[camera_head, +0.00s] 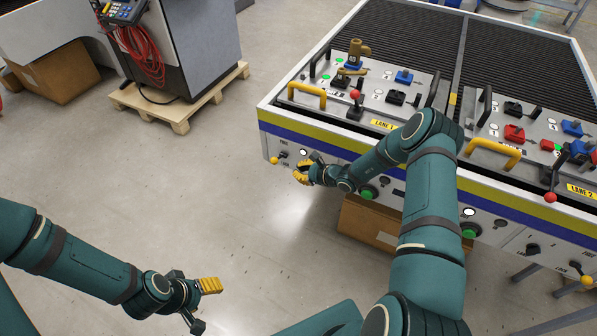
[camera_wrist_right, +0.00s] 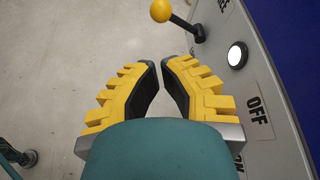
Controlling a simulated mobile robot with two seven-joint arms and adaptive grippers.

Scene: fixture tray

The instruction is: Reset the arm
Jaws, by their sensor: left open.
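My left gripper (camera_head: 206,306) hangs over bare floor at the lower left of the head view, its fingers spread wide with nothing between them. My right arm reaches across the front of the fixture table, bent at the elbow. My right gripper (camera_head: 306,172) is in front of the table's left front panel. In the right wrist view, its two yellow fingers (camera_wrist_right: 160,64) lean toward each other with a narrow gap at the tips and nothing between them. Whether that counts as shut is unclear.
A yellow-knobbed lever (camera_wrist_right: 161,11) and a white round button (camera_wrist_right: 237,55) are close to my right gripper. The fixture table (camera_head: 272,119) bears parts, red knobs and yellow handles. A cardboard box (camera_head: 362,222) stands below. The floor (camera_head: 180,215) between the arms is clear.

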